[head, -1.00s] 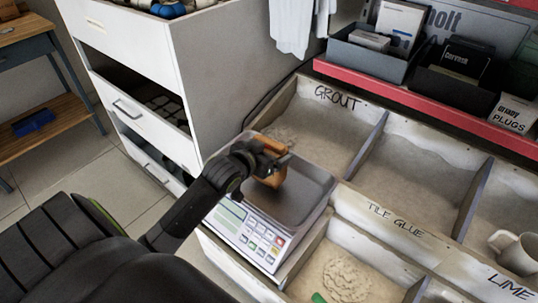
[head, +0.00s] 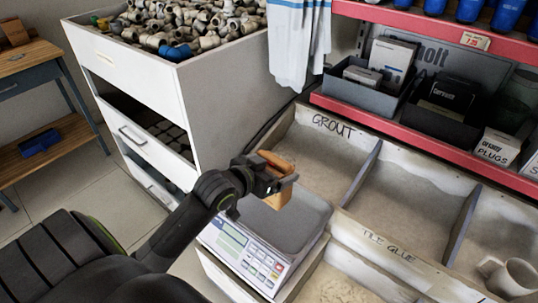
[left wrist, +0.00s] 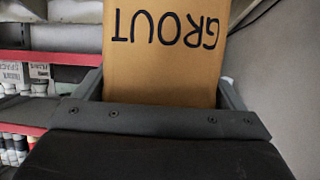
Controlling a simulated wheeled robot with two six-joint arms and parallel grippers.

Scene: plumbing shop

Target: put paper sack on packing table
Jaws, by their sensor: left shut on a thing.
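A brown paper sack (head: 281,189) is held in my left gripper (head: 270,178), above the scale (head: 245,250). The left wrist view shows the sack (left wrist: 165,60) between the two fingers, with the word GROUT upside down on it. The sack seems clear of the scale's pan. A wooden-topped table (head: 22,62) with grey legs stands at the far left, partly out of frame; I cannot tell for sure that it is the packing table. My right gripper is not in view.
A white drawer cabinet (head: 225,95) full of pipe fittings stands between the scale and the table. Open bins labelled GROUT (head: 318,160) and TILE GLUE lie right of the scale. A red-edged shelf (head: 420,145) holds boxes. A mug (head: 512,277) sits at lower right.

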